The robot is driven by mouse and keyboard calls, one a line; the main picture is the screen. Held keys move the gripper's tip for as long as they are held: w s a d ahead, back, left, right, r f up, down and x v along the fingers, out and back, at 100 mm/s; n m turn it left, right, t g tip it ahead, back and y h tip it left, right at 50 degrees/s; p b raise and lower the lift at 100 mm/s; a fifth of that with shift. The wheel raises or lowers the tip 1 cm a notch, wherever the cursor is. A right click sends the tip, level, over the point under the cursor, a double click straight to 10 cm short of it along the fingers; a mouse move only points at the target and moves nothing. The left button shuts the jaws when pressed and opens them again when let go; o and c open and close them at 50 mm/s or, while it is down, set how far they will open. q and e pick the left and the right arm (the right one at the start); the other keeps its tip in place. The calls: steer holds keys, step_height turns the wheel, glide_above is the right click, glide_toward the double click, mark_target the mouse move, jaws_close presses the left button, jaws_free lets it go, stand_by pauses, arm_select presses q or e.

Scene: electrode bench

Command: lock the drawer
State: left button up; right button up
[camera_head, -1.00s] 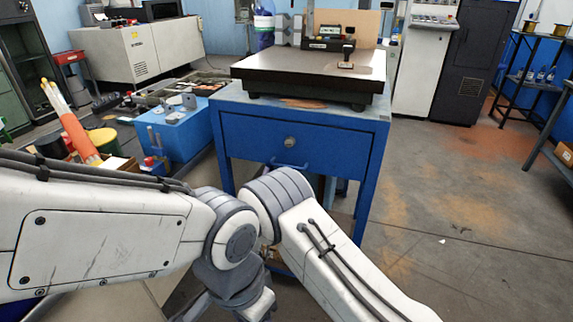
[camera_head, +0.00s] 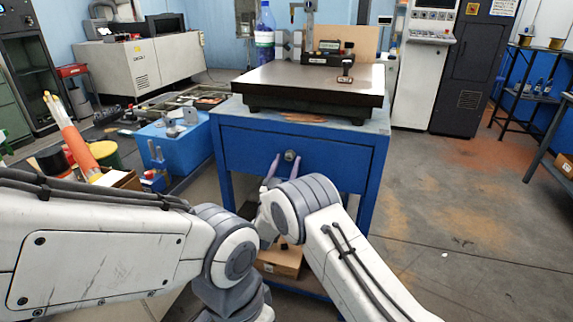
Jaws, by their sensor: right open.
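The blue drawer (camera_head: 345,165) is shut in the front of the blue bench (camera_head: 378,175). A small round metal lock (camera_head: 290,155) sits at the upper middle of its front. My right gripper (camera_head: 285,161) is open, its two thin fingers pointing up and away at the drawer front. In the picture the fingertips lie on either side of the lock; I cannot tell if they touch it. The drawer handle is hidden behind my right gripper and wrist. My left arm reaches in from the left, but its gripper is not in view.
A dark surface plate (camera_head: 315,85) with instruments stands on the bench. A blue box (camera_head: 175,145) and an orange tube (camera_head: 80,145) are to the left. A cardboard box (camera_head: 280,262) sits on the shelf below. The floor at right is clear.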

steer(key=shift+c, duration=0.4)
jaws_close()
stand_by(0.9)
